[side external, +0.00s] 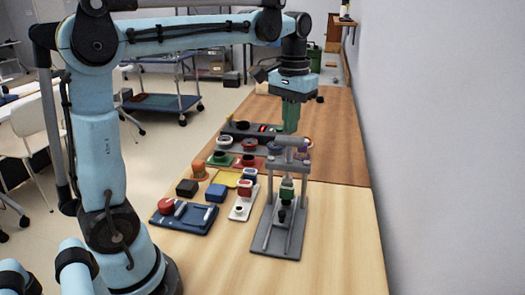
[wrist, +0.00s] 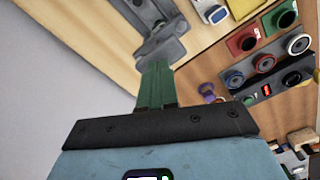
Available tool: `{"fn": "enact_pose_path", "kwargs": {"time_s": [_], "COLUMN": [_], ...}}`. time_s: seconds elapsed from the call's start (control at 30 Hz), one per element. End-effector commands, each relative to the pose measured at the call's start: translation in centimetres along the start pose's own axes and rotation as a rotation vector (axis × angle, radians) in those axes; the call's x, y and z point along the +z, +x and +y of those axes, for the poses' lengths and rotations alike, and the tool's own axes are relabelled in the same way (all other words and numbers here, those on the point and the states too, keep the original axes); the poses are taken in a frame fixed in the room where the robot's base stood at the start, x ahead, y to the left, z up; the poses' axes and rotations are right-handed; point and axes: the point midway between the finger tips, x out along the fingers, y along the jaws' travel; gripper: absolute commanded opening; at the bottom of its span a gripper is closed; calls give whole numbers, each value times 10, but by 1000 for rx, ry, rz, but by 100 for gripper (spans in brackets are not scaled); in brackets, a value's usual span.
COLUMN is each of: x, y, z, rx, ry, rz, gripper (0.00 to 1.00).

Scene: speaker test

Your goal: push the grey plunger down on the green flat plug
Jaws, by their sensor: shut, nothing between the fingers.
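A grey press stand (side external: 270,238) stands on the table, with upright posts and a grey plunger top (side external: 289,141). In the wrist view the grey press (wrist: 165,45) shows just past my fingertips. A small green part (side external: 287,184) sits low between the posts, above a dark round piece; it looks like the green flat plug, but its shape is too small to be sure. My gripper (side external: 290,129) has green fingers pointing down, at or just above the plunger top; I cannot tell whether they touch. The fingers are shut together and empty in the wrist view (wrist: 155,66).
Left of the press lie a blue tray with a red button (side external: 190,222), a white two-socket block (side external: 240,208), a blue block (side external: 216,193) and a dark block (side external: 187,187). Coloured socket blocks stand farther back. A wall rises at right. The table right of the press is clear.

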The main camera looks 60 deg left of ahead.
Motion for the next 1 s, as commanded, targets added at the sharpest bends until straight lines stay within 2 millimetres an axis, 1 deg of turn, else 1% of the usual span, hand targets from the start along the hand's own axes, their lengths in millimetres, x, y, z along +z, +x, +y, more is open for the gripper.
{"fn": "enact_pose_path", "kwargs": {"time_s": [1.0], "x": [0], "y": [26], "z": [0], "rx": [0], "ry": [0], "rz": [0], "gripper": [0]}}
